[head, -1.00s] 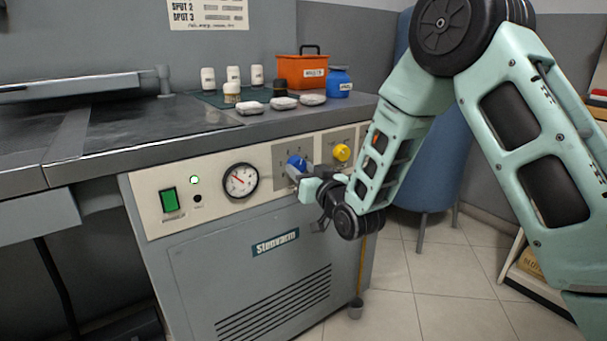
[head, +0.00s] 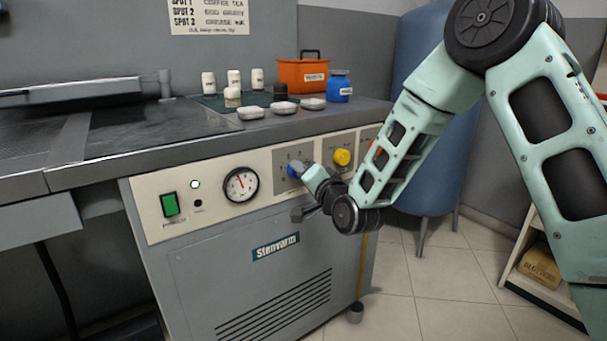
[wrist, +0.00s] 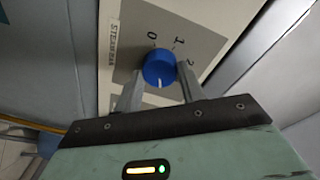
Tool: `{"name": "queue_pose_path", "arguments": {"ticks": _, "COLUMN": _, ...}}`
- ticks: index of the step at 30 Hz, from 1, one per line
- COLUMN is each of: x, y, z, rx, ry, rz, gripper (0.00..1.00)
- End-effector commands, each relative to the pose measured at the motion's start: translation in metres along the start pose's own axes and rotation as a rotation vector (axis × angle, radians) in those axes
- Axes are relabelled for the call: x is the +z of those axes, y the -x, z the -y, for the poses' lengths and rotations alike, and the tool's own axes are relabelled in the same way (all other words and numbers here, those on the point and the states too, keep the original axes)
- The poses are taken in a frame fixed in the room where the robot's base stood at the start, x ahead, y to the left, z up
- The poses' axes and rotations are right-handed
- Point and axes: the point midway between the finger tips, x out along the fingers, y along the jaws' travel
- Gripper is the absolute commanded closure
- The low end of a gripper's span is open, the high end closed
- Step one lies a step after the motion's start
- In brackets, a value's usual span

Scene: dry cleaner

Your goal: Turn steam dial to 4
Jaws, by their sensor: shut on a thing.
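The blue steam dial (head: 292,172) sits on a grey plate on the front panel of the machine. In the wrist view the round blue dial (wrist: 159,66) is between the two fingers of my gripper (wrist: 160,76), which is shut on it. Its white pointer mark faces down in the picture, toward my gripper's palm. The numerals 0, 1 and 2 show around the dial's upper side; I see no other numerals there, and the fingers cover part of the plate. In the head view my gripper (head: 303,172) reaches the dial from the right and partly hides it.
A yellow knob (head: 342,157) is just right of the dial. A pressure gauge (head: 241,185) and a green switch (head: 170,205) are to the left. Bottles, white cases and an orange box (head: 302,76) stand on the counter above. A blue tank (head: 432,120) stands behind my arm.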

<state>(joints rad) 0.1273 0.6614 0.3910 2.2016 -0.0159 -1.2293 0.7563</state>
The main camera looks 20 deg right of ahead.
Motion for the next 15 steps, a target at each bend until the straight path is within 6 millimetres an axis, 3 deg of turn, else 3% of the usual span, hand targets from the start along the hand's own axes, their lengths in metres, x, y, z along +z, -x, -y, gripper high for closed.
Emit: {"name": "queue_pose_path", "arguments": {"ticks": 15, "x": 0.0016, "y": 0.0008, "z": -0.0016, "rx": 0.016, "ry": -0.142, "rz": 0.016, "gripper": 0.83}}
